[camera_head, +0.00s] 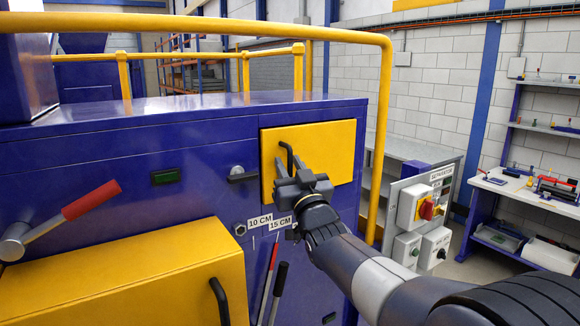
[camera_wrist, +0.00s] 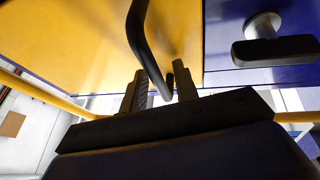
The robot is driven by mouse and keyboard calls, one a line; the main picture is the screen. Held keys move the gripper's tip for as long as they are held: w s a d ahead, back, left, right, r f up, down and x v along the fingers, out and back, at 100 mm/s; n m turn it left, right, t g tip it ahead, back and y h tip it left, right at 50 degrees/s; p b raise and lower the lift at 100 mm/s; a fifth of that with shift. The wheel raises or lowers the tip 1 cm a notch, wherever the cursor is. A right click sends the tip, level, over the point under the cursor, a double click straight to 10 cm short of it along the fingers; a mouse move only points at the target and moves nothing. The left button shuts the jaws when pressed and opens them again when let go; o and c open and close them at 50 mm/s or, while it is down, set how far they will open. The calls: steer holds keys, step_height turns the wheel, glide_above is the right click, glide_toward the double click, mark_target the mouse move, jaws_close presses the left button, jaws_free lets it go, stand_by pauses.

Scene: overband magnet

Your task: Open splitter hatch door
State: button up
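A yellow hatch door (camera_head: 335,145) sits at the upper right of the blue machine front and looks closed. It fills the upper left of the wrist view (camera_wrist: 70,45). Its black bar handle (camera_head: 287,152) is near the door's left side. My gripper (camera_head: 287,177) is in front of the door at the handle's lower part. In the wrist view, the handle (camera_wrist: 147,45) runs down to between my two fingers (camera_wrist: 165,92). The fingers stand apart, with a visible gap beside the handle. Contact between the fingers and handle is unclear.
A latch (camera_head: 241,174) sticks out left of the door, close to my gripper; it also shows in the wrist view (camera_wrist: 275,50). Below are a larger yellow door (camera_head: 130,280) and levers. A yellow rail (camera_head: 383,130) and a control box (camera_head: 420,210) stand at the right.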

jaws_close()
steer(key=shift+s+d, duration=0.15)
stand_by(0.4)
